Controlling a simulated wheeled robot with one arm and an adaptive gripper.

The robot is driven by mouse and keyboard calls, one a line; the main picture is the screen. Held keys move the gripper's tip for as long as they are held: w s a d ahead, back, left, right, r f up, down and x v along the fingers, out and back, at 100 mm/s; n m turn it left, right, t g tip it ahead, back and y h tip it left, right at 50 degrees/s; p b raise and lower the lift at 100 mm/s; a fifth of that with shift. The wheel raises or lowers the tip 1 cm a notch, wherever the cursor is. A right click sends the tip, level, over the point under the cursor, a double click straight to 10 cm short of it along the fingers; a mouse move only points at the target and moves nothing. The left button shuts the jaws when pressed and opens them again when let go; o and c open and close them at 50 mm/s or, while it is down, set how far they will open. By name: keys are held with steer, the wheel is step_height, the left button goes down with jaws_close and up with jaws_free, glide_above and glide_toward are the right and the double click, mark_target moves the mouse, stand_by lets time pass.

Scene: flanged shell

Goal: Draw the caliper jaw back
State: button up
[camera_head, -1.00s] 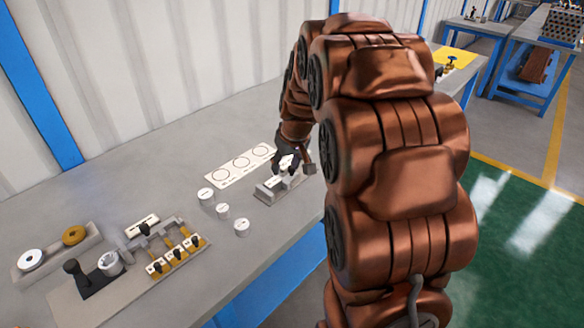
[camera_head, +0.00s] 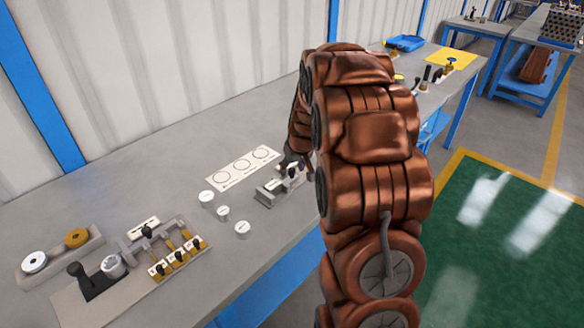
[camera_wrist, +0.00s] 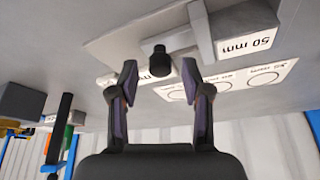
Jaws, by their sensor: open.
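The caliper (camera_head: 268,193) is a grey fixture on the bench, partly hidden behind my arm in the head view. In the wrist view, which is upside down, its grey block (camera_wrist: 200,30) carries a "50 mm" label (camera_wrist: 247,43). A black knob (camera_wrist: 159,58) stands out beside a second white label (camera_wrist: 155,71). My gripper (camera_wrist: 163,85) is open, with its two fingers to either side of the knob in the picture. I cannot tell whether either finger touches it. In the head view my gripper (camera_head: 291,166) is small and mostly covered by my arm.
A white card with printed circles (camera_head: 242,168) lies behind the caliper. Several white cylinders (camera_head: 223,212) stand to its left. A fixture with yellow-handled parts (camera_head: 175,250) and a tray with two rings (camera_head: 60,255) are further left. The bench between is clear.

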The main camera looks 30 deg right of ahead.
steer(key=shift+x, duration=0.85)
steer(key=shift+c, duration=0.3)
jaws_close()
